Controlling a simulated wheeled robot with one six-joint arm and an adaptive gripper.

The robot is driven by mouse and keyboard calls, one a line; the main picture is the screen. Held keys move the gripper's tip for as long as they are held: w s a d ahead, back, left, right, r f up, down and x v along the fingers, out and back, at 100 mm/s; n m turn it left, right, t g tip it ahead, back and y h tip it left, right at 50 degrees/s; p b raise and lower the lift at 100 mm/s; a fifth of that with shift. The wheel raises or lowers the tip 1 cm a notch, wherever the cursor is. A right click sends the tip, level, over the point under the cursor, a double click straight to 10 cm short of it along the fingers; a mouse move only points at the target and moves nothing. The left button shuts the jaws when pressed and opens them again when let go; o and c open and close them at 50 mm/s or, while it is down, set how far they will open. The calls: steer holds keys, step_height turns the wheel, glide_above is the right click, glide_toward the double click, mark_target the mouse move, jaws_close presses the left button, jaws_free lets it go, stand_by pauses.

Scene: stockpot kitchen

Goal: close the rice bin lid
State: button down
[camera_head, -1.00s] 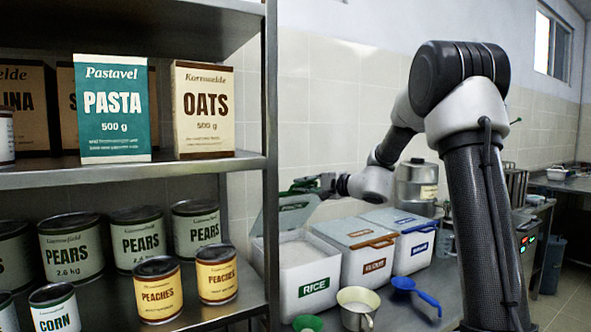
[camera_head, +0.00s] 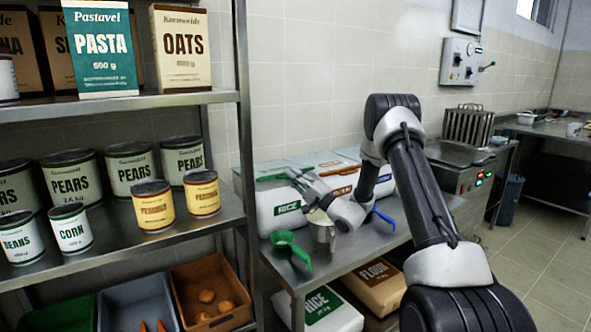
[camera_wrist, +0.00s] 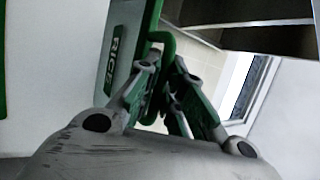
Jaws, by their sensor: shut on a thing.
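The rice bin (camera_head: 283,212) is a white box with a green RICE label, on the metal counter beside the shelf. Its lid (camera_head: 273,170) is pale with green trim and lies low over the bin top. I cannot tell whether it sits fully flush. My gripper (camera_head: 296,178) is at the lid's front edge, shut on its green handle. In the wrist view my gripper (camera_wrist: 166,80) has its fingers around the green handle (camera_wrist: 165,40), beside the lid's RICE label (camera_wrist: 112,62). The fingers partly hide the handle.
Beside the rice bin stand an orange-trimmed bin (camera_head: 341,188) and another bin, partly behind my arm. A shelf upright (camera_head: 245,150) stands close on the left.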

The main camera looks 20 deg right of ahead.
steer(key=shift+f, duration=0.45)
steer(key=c, duration=1.8)
jaws_free()
steer(key=v, duration=1.2)
steer(key=shift+f, duration=0.15)
steer(key=shift+c, duration=0.4)
